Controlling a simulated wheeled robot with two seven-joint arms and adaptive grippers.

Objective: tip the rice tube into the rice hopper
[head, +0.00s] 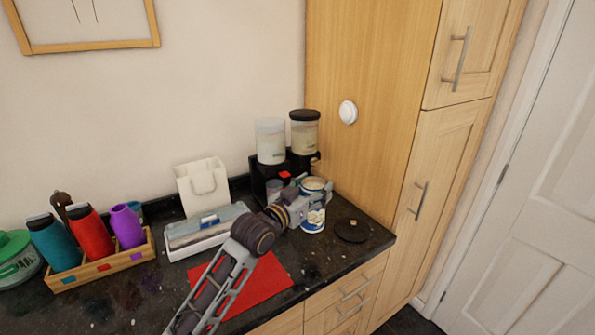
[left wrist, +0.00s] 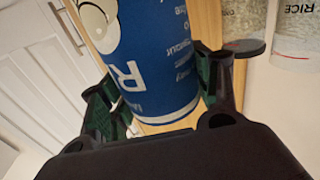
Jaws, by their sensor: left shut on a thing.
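The rice tube (head: 314,222) is blue and white with a pale top, and stands about upright in front of the dispenser. My left gripper (head: 309,202) is shut on its upper part. In the left wrist view the tube's blue side (left wrist: 160,65) with white lettering lies between the fingers (left wrist: 160,95). I cannot tell whether its base touches the counter. The rice hopper (head: 270,142) is the left, pale clear canister, with no dark lid on it. Its RICE label (left wrist: 300,10) shows in the left wrist view. My right gripper is not in view.
A second hopper (head: 304,135) with a black lid stands beside it. A black round lid (head: 352,231) lies on the counter at right.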

